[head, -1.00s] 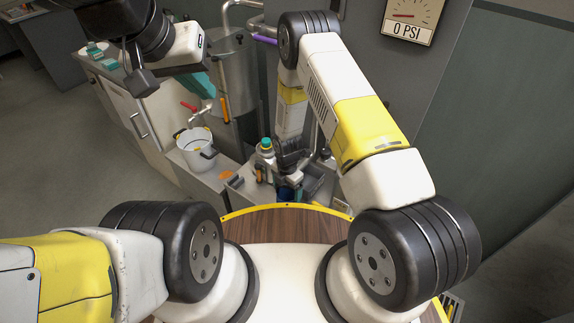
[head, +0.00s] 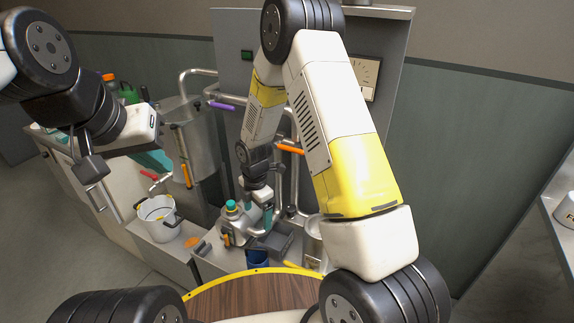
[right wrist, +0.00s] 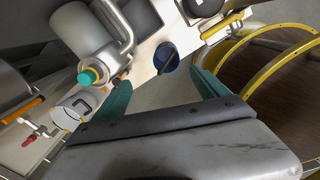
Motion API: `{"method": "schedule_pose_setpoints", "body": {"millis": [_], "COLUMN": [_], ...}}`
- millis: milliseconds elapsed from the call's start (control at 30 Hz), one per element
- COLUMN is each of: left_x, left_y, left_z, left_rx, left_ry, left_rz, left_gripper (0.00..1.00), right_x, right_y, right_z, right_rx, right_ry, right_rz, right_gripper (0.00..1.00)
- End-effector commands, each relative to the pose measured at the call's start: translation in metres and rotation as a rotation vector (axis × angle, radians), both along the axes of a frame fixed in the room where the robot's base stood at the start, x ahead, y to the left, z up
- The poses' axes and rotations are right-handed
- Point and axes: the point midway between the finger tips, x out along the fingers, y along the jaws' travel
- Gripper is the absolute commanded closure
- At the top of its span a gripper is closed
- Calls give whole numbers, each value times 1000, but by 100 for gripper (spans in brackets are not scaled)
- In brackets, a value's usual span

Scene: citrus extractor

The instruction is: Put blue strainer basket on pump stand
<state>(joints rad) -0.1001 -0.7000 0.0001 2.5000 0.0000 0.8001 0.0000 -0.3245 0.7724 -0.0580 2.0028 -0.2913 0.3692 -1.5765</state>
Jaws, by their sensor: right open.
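The blue strainer basket (head: 257,257) shows partly in the head view, below my right gripper (head: 266,222). In the right wrist view a round blue piece (right wrist: 172,66) with a dark bar across it lies just beyond the fingertips. My right gripper's teal fingers are spread with nothing between them (right wrist: 160,80). A light grey low stand (head: 208,270) beside the basket looks like the pump stand, but I cannot be sure. My left gripper (head: 150,158) hangs high at the left, far from the basket; its fingertips are not clear.
A white pot (head: 157,220) stands left on the bench, below a red tap. A steel tank (head: 195,140) and pipes with orange and purple handles stand behind. A teal-capped fitting (right wrist: 90,77) is near the right gripper. My round wooden deck is in front.

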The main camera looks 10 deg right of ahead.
Motion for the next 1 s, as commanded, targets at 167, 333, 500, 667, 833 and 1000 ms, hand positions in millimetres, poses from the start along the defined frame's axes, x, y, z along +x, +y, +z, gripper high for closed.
{"method": "schedule_pose_setpoints", "body": {"millis": [167,333,500,667,833,1000], "left_x": [0,0,0,0,0,0], "left_y": [0,0,0,0,0,0], "left_z": [0,0,0,0,0,0], "left_rx": [0,0,0,0,0,0], "left_ry": [0,0,0,0,0,0], "left_rz": [0,0,0,0,0,0], "left_gripper": [100,100,100,100,100,100], "right_x": [0,-24,-64,-113,-165,-198], "right_y": [-30,-59,-86,-107,-121,-126], "right_z": [107,192,262,311,342,354], "right_rx": [80,177,301,435,581,682], "right_ry": [-75,-118,-143,-144,-119,-87], "right_rz": [-389,-759,-1117,-1438,-1736,-1920], "right_gripper": [16,16,16,16,16,16]}}
